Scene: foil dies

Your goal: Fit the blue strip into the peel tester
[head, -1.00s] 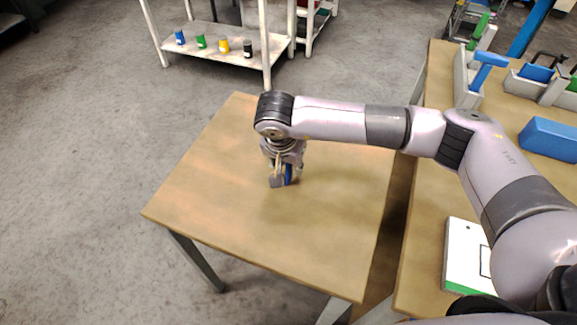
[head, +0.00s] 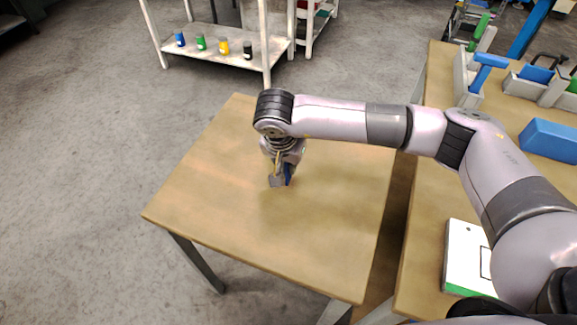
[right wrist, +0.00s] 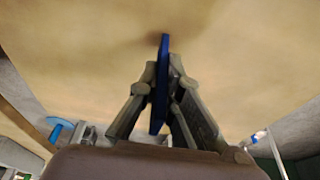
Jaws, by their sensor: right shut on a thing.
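The blue strip (head: 288,172) is between the fingers of my right gripper (head: 281,180), low over the middle of the small wooden table. In the right wrist view the strip (right wrist: 161,85) stands on edge between the two grey fingertips of the gripper (right wrist: 162,72), which are shut on it. Its far end reaches past the fingertips towards the tabletop. I cannot tell whether it touches the wood. I cannot tell for sure which thing is the peel tester. My left gripper is not in view.
The small table (head: 240,235) is otherwise bare. A second wooden table (head: 425,190) stands to the right across a gap. It bears a white board with a green edge (head: 465,255), a blue block (head: 550,138) and grey fixtures (head: 466,80). A white shelf (head: 215,58) holds coloured cups.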

